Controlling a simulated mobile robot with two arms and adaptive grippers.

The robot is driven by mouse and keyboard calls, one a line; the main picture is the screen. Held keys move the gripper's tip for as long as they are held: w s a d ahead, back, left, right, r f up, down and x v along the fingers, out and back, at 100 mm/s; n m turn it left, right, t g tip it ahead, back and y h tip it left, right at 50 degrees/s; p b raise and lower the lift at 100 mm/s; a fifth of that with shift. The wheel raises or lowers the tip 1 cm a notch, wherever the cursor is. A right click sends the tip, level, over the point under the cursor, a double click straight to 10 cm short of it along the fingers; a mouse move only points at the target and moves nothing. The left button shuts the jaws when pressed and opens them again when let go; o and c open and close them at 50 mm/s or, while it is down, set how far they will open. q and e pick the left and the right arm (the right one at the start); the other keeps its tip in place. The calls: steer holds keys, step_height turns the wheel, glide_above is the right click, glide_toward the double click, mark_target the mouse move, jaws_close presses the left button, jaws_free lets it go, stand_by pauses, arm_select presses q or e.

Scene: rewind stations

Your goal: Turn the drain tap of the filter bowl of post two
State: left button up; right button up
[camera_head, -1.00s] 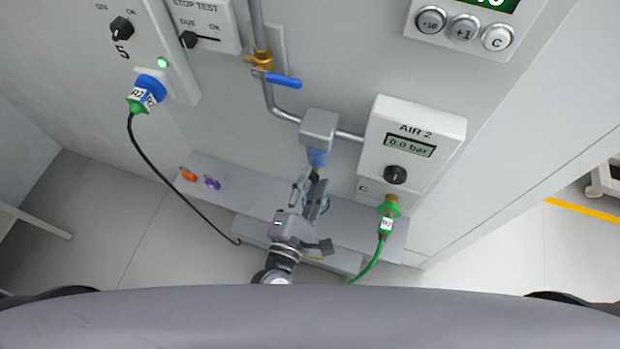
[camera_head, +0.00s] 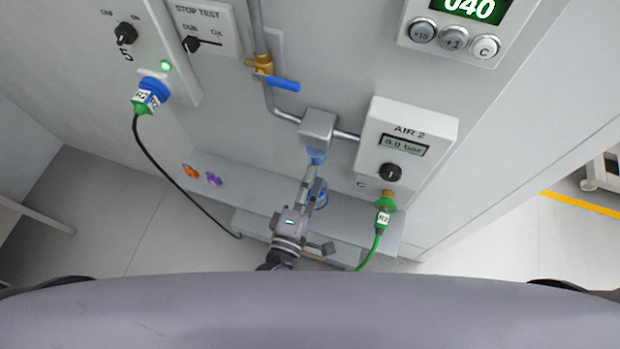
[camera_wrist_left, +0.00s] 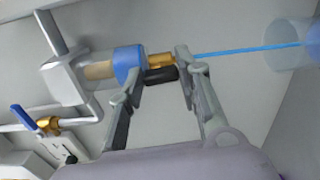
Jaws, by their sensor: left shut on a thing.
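The filter of post two has a grey head (camera_head: 318,128) on the pipe and a clear bowl with a blue lower part (camera_head: 316,155). In the left wrist view the bowl's blue part (camera_wrist_left: 129,66) ends in a brass drain (camera_wrist_left: 161,60) with a black tap handle (camera_wrist_left: 162,74). My left gripper (camera_wrist_left: 155,82) has its fingers on either side of the handle and is shut on it. A thin blue stream (camera_wrist_left: 245,50) runs from the drain into a clear cup (camera_wrist_left: 290,45). The cup (camera_head: 320,197) is partly hidden by my gripper in the head view. My right gripper is not in view.
A blue-handled valve (camera_head: 283,83) sits on the pipe above left. The AIR 2 box (camera_head: 408,148) reads 0.0 bar, with a green hose (camera_head: 378,240) below it. A black cable (camera_head: 165,180) hangs at left. Orange and purple caps (camera_head: 202,175) lie on the ledge.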

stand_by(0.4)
arm_select(q)
steer(key=o, duration=1.1)
steer(key=shift+o, duration=0.2)
steer(key=v, duration=1.2)
